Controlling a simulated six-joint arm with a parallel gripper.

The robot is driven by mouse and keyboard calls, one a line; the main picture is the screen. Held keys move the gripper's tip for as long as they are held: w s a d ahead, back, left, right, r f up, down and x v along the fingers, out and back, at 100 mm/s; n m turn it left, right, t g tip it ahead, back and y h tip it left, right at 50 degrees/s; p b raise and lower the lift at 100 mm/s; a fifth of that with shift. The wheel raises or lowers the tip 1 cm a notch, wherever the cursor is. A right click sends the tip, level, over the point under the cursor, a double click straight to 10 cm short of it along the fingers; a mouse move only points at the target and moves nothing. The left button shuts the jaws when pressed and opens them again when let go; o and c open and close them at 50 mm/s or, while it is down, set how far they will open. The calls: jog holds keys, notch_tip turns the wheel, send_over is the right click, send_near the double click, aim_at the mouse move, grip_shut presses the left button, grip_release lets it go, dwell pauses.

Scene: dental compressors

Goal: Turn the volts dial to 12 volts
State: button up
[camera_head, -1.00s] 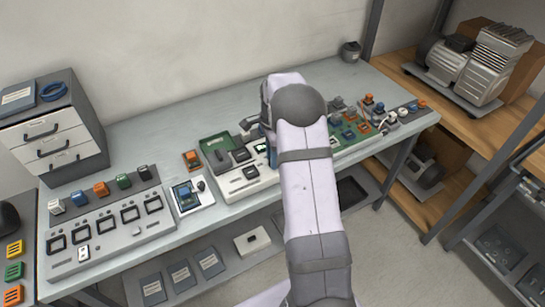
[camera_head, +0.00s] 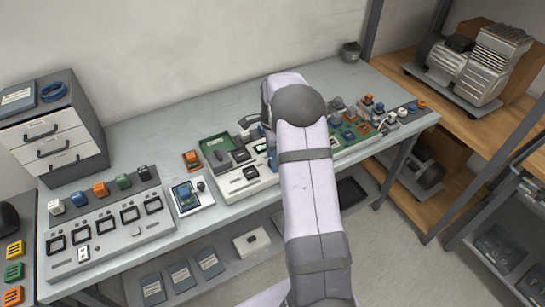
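I cannot make out a dial marked volts at this size. A white and green device (camera_head: 236,182) with dark modules sits mid-bench, partly behind my arm. Left of it is a small meter-like unit (camera_head: 187,197) with a blue face and a dark knob (camera_head: 201,186) at its right. A grey panel (camera_head: 108,230) with several dark-framed windows is further left. My arm reaches over the bench, and a small part of my gripper (camera_head: 248,128) shows at the arm's left side, near the back of the white and green device. Its fingertips are not clear, so I cannot tell its opening.
Several small coloured parts (camera_head: 366,115) stand on the bench right of my arm. A drawer cabinet (camera_head: 55,125) is at the left back. An orange block (camera_head: 192,160) lies behind the meter-like unit. The bench's back strip (camera_head: 170,120) is clear.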

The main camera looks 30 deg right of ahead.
notch_tip(320, 180, up, 7)
jog(key=shift+f+b, duration=0.15)
jog(key=shift+b, duration=0.95)
jog(key=shift+r, duration=0.35)
